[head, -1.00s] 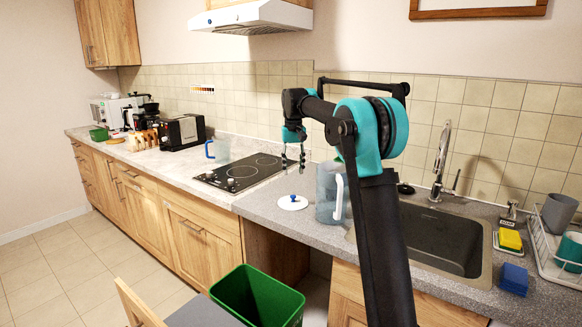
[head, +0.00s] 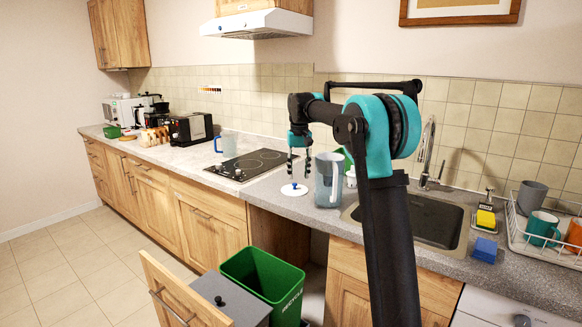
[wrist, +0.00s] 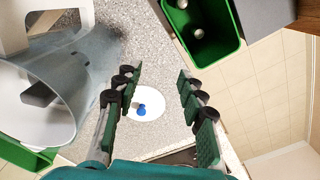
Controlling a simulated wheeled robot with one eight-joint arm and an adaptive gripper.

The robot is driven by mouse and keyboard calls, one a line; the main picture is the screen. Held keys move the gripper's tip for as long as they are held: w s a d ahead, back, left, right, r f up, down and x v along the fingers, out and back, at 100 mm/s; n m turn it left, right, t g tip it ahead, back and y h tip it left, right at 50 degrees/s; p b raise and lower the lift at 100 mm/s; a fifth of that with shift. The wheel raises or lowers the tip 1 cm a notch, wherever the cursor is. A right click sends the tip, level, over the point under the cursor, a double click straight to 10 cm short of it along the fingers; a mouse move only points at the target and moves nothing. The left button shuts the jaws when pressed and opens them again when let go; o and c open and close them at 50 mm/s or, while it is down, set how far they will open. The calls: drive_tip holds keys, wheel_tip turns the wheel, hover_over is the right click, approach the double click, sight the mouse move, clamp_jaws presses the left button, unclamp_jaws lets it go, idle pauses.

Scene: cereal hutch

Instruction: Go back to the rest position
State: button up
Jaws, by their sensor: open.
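My gripper (head: 300,168) is open and empty, hanging fingers-down above the counter near the edge of the hob. In the wrist view its two fingers (wrist: 160,110) are spread wide, with a white round lid (wrist: 147,104) with a blue knob showing between and beyond them. The lid (head: 294,190) lies flat on the counter in the head view, below the fingers and apart from them. A clear grey pitcher (head: 328,182) stands upright just right of the lid. It also shows large in the wrist view (wrist: 75,85), its inside visible.
A green recycling bin (head: 264,285) stands below the counter beside an open drawer (head: 180,290). The hob (head: 247,164) and a blue-handled jug (head: 226,144) are to the left. The sink (head: 425,220), sponges (head: 485,249) and a dish rack (head: 520,240) are to the right.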

drive_tip(key=s+d+f+t, duration=0.1)
drive_tip(key=s+d+f, duration=0.4)
drive_tip(key=s, duration=0.8)
drive_tip(key=s+d+f+m+t, duration=0.1)
drive_tip(key=s+d+f, duration=0.5)
drive_tip(key=s+f, duration=0.5)
drive_tip(key=s+d+f+t, duration=0.2)
drive_tip(key=s+d+f, duration=0.3)
drive_tip(key=s, duration=1.1)
wheel_tip(320, 180, down, 3)
drive_tip(key=shift+d+f+m, duration=0.1)
drive_tip(key=shift+d+m, duration=0.05)
drive_tip(key=shift+m, duration=0.25)
